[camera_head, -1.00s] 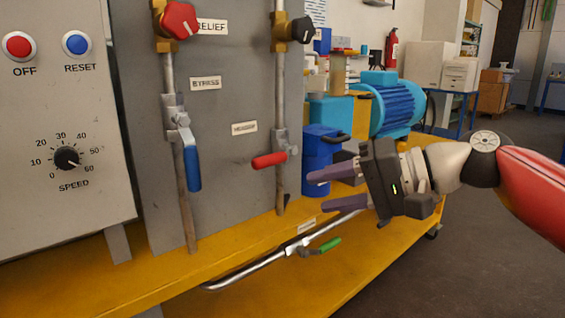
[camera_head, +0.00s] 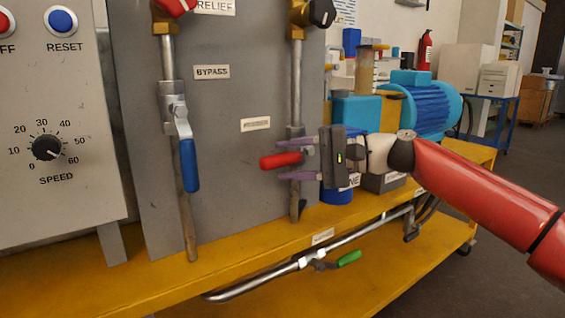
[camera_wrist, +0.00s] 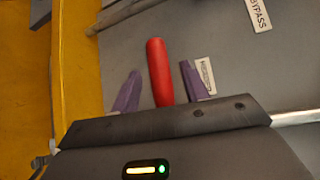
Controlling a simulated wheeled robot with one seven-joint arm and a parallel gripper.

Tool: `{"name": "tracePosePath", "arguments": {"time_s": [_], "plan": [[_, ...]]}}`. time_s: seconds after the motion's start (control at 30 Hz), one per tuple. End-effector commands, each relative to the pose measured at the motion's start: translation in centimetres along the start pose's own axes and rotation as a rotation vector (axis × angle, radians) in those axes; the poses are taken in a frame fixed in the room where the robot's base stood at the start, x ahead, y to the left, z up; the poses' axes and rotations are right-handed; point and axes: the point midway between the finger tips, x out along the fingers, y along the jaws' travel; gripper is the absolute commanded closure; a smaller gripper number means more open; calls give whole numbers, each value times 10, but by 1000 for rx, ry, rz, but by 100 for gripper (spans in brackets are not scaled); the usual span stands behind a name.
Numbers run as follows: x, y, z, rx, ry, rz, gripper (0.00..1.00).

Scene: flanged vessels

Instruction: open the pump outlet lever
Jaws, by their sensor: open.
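A red lever (camera_head: 280,160) lies about level on the right vertical pipe of the grey panel, below a small label too blurred to read. My gripper (camera_head: 292,158) is open around it, one purple finger above and one below. In the wrist view the red lever (camera_wrist: 159,72) stands between the two fingers, with gaps on both sides. A blue lever (camera_head: 189,165) hangs down on the left pipe near the BYPASS label. A green lever (camera_head: 348,258) sits on the low pipe under the yellow shelf; its nearby label is unreadable. I cannot tell which lever is the pump outlet.
A red knob (camera_head: 176,6) and a black knob (camera_head: 322,13) are above on the pipes. A control box (camera_head: 90,110) with a speed dial stands at left. A blue motor (camera_head: 425,108) and blue container (camera_head: 337,195) are near my arm. The yellow shelf (camera_head: 245,238) runs below.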

Motion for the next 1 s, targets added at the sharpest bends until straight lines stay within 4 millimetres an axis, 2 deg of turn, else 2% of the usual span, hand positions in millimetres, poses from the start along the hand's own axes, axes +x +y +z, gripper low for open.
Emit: {"name": "tracePosePath", "arguments": {"time_s": [0.1, 0.2, 0.47, 0.83, 1.0], "plan": [[14, 0, 0, -1, -2, 0, 55], [19, 0, 0, -1, 0, 0, 55], [21, 0, 0, -1, 1, 0, 55], [21, 0, 0, -1, 1, 0, 100], [21, 0, 0, -1, 1, 0, 100]]}}
